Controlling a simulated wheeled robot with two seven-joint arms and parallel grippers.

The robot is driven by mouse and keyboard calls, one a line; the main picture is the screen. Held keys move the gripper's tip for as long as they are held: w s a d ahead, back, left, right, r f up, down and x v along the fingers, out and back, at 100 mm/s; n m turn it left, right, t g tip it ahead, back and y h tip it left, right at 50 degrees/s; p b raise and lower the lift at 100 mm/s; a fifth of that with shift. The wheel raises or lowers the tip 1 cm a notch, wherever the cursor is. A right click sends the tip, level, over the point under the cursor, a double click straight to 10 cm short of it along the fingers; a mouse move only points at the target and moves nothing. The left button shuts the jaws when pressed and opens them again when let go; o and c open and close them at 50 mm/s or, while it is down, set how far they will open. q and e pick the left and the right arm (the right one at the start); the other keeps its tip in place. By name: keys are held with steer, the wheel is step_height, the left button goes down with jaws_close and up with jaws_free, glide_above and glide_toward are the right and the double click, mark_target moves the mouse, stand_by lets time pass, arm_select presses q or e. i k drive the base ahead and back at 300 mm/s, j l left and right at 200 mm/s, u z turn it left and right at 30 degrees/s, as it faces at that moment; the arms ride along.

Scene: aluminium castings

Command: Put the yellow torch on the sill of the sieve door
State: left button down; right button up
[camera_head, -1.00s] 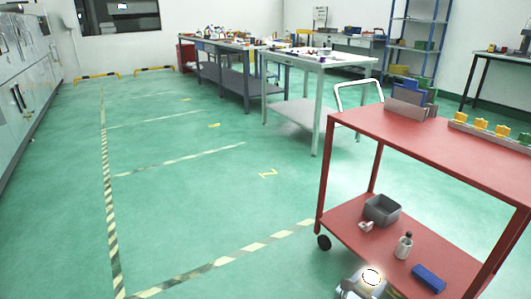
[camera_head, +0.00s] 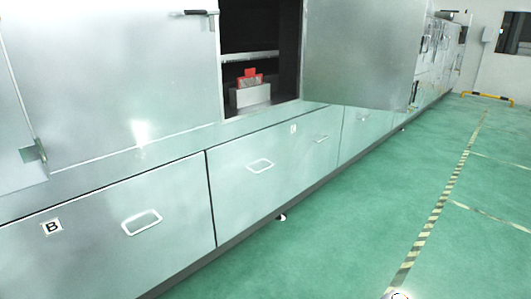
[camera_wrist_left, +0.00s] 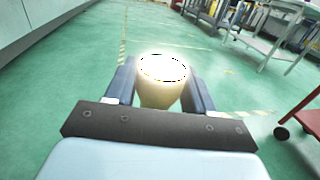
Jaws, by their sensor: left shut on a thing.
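The yellow torch (camera_wrist_left: 160,97) stands between the two fingers of my left gripper (camera_wrist_left: 162,82) in the left wrist view, its round end glowing white. My left gripper is shut on it, with a finger on each side. In the head view only a bright bit of the torch (camera_head: 398,295) shows at the bottom edge, well apart from the cabinets. An open door (camera_head: 360,50) stands out from the metal cabinet row, right of a dark opening. The sill (camera_head: 262,114) runs along the bottom of that opening. My right gripper is out of view.
A red thing on a pale block (camera_head: 250,96) sits inside the opening. Closed drawers (camera_head: 262,175) with handles line the cabinet below, one marked B. Green floor (camera_head: 360,210) lies clear in front. A red cart (camera_wrist_left: 300,122) stands right in the left wrist view.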

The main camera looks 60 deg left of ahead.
mark_target(259, 105)
steer(key=i+j+u, duration=0.25)
steer(key=u, duration=0.15)
steer(key=i+j+u, duration=0.1)
steer(key=i+u, duration=0.55)
steer(key=u, duration=0.15)
steer(key=i+u, duration=0.4)
steer(key=k+l, duration=0.05)
